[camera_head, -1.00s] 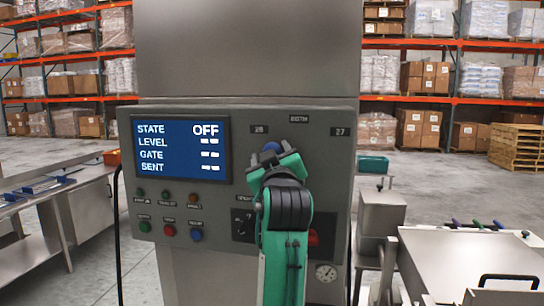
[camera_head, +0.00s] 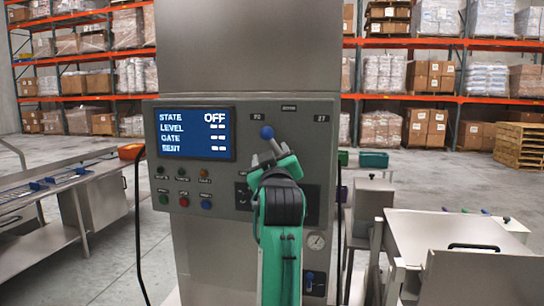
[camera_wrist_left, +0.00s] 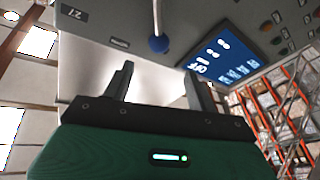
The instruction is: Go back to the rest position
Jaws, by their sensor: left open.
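My left gripper (camera_head: 270,150) is green and black and stands raised in front of the machine's control panel (camera_head: 240,110). In the left wrist view its two dark fingers (camera_wrist_left: 158,88) are apart with nothing between them. A blue ball knob (camera_head: 267,132) on a lever shows just above the gripper, and beyond the fingertips in the left wrist view (camera_wrist_left: 158,44). The panel's blue screen (camera_head: 197,134) reads STATE OFF, with LEVEL, GATE and SENT showing dashes. My arm hides part of the panel's lower right. My right gripper is in neither view.
A steel table (camera_head: 60,180) with blue-edged items stands at the left. Steel equipment (camera_head: 450,235) stands at the right, with a small green bin (camera_head: 374,159) behind it. A black cable (camera_head: 138,220) hangs beside the machine. Open floor and pallet racks lie behind.

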